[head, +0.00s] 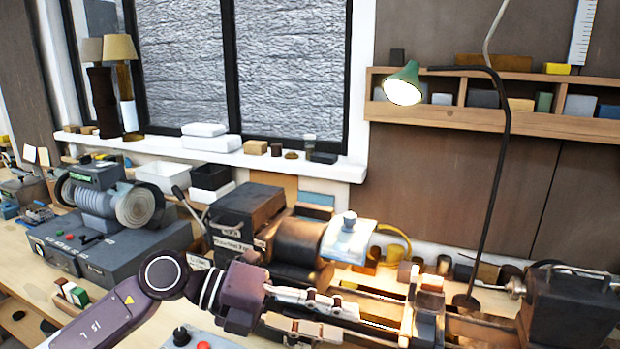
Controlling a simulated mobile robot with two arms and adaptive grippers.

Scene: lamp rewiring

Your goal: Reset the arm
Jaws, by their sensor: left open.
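My left arm comes in from the lower left and reaches right over the workbench. My left gripper (405,318) is open, its two long pale fingers spread one above the other, in front of a lathe-like machine (300,252). I see nothing held between the fingers. The fingertips are close to the machine's bed parts in the picture, and I cannot tell whether they touch. My right gripper is not in view. A lamp with a green shade (403,84) hangs lit from a dark curved stand on the right.
A grey bench grinder (110,205) stands at the left, with black boxes (243,212) beside it. A dark block-shaped machine part (572,305) stands at the right. A white sill (270,160) and a wooden shelf (480,116) line the wall. Bare bench shows at the lower left.

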